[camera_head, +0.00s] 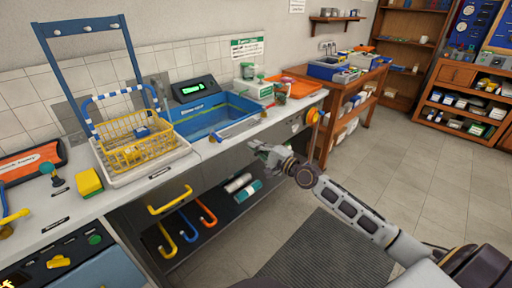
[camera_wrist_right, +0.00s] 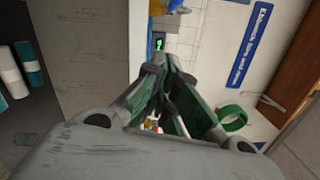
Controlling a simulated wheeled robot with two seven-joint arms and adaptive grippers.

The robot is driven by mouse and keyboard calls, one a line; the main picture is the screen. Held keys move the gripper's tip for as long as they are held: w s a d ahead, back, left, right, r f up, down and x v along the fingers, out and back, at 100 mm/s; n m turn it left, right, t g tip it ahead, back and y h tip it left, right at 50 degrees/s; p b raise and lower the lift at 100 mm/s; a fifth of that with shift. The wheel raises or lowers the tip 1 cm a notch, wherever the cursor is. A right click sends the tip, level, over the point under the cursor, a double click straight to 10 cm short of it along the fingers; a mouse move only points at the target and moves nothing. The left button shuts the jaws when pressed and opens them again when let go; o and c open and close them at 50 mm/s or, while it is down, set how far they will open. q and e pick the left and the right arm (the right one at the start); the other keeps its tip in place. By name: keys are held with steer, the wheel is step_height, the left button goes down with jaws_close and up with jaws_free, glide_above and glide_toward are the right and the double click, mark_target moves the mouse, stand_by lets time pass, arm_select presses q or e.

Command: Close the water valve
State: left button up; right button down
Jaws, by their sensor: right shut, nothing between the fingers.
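My right gripper (camera_head: 258,148) reaches in from the right, in front of the bench's front edge near its right end. It is shut and empty; its dark green fingers (camera_wrist_right: 168,68) come together in the right wrist view. I cannot tell for sure which fitting is the water valve. An orange round wheel (camera_head: 312,116) is at the bench's right end, apart from the gripper. My left gripper is not in view.
The bench top holds a yellow wire basket (camera_head: 140,146), a blue basin (camera_head: 214,117) and a yellow block (camera_head: 89,182). Coloured hooked handles (camera_head: 207,211) are below its edge. A green ring (camera_wrist_right: 232,118) shows beside the fingers in the wrist view. The tiled floor (camera_head: 395,165) at right is clear.

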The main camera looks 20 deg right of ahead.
mark_target(216, 136)
steer(key=x, duration=0.8)
steer(key=shift+w, duration=0.15)
steer(key=shift+w+a, duration=0.15)
steer(key=shift+a, duration=0.15)
steer(key=shift+a+r, duration=0.1)
steer(key=shift+a, duration=0.15)
steer(key=shift+a+r+p, duration=0.2)
steer(key=shift+a+p, duration=0.2)
steer(key=shift+a, duration=0.1)
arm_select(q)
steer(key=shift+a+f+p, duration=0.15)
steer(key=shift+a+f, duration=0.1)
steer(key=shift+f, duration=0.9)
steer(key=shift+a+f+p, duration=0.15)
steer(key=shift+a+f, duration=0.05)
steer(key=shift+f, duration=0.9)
arm_select(e)
steer(key=shift+s+a+r, duration=0.1)
steer(key=shift+s+a, duration=0.05)
steer(key=shift+a, duration=0.35)
steer(key=shift+s+a, duration=0.2)
steer(key=shift+a, duration=0.3)
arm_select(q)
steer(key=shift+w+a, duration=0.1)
